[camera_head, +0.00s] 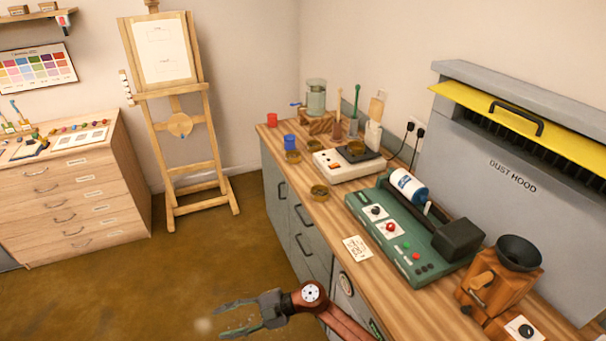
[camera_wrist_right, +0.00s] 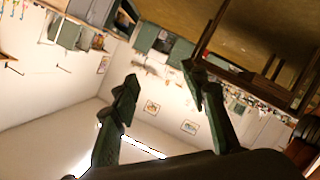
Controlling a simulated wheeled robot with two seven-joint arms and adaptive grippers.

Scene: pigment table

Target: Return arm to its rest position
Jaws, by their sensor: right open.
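My right gripper (camera_head: 238,318) is in the head view at the bottom, left of the counter and over the brown floor. Its two fingers point left and are apart, with nothing between them. In the right wrist view the two dark green fingers (camera_wrist_right: 160,95) are spread, with only the distant room behind them. My red right arm comes in from the bottom right, past the counter's front edge. My left gripper is not in view.
The wooden counter (camera_head: 352,250) holds a green roller machine (camera_head: 412,235), a white scale (camera_head: 340,166), small brass bowls, a wooden grinder (camera_head: 500,285) and a grey dust hood (camera_head: 520,200). An easel (camera_head: 170,110) and drawer cabinet (camera_head: 75,200) stand at left. The floor (camera_head: 130,285) between is clear.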

